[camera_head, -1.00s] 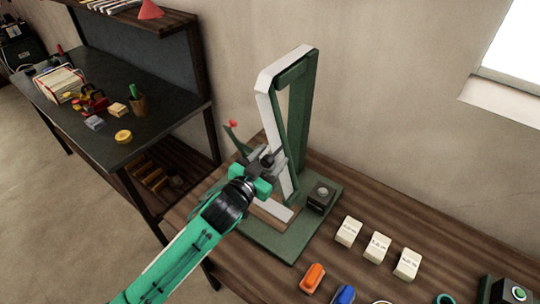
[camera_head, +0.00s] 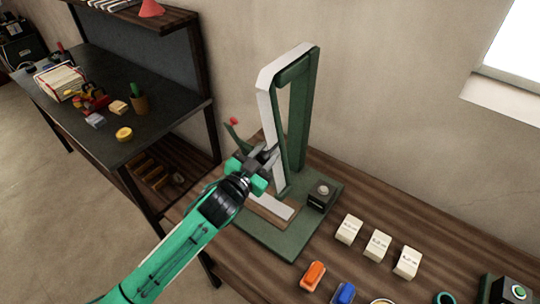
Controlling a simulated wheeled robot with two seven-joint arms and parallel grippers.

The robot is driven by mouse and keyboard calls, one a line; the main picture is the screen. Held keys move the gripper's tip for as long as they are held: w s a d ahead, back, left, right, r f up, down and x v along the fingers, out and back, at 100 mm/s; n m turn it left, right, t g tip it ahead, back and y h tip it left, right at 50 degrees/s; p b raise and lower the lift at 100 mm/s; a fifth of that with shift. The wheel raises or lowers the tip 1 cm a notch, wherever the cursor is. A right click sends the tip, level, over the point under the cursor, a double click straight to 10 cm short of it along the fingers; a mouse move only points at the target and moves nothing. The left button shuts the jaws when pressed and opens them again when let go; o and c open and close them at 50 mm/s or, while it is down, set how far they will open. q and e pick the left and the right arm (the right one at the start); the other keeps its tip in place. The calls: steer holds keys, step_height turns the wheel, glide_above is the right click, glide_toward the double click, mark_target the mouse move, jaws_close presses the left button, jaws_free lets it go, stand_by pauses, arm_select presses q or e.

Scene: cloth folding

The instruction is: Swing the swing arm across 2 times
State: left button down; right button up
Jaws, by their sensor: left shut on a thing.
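A green stand (camera_head: 298,125) with a white upright face stands on a green base (camera_head: 283,243) on the wooden table. The swing arm (camera_head: 271,115) appears to be the pale bar hanging from the top of the stand, though its lower end is partly hidden by my gripper. My left gripper (camera_head: 262,163) is at the lower part of this bar and is shut on it. A thin green lever with a red tip (camera_head: 234,122) sticks up behind the gripper. My right gripper is not in view.
A black box with a round button (camera_head: 321,196) sits on the base. Several white blocks (camera_head: 378,246), an orange piece (camera_head: 313,276) and a blue piece (camera_head: 343,293) lie on the wooden table (camera_head: 400,207). A dark workbench (camera_head: 150,110) stands at the left.

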arm_select(q)
steer(key=w+a+m, duration=0.5)
steer(key=a+m, duration=0.1)
steer(key=a, duration=0.1)
steer(key=shift+w+r, duration=0.15)
steer(key=shift+r, duration=0.1)
steer(key=shift+a, duration=0.15)
steer(key=c, duration=1.1)
jaws_free()
steer(key=shift+o, duration=0.2)
steer(key=b+v, duration=0.4)
steer(key=v, duration=0.9)
steer(key=shift+s+a+f, duration=0.25)
steer(key=shift+s+a, duration=0.05)
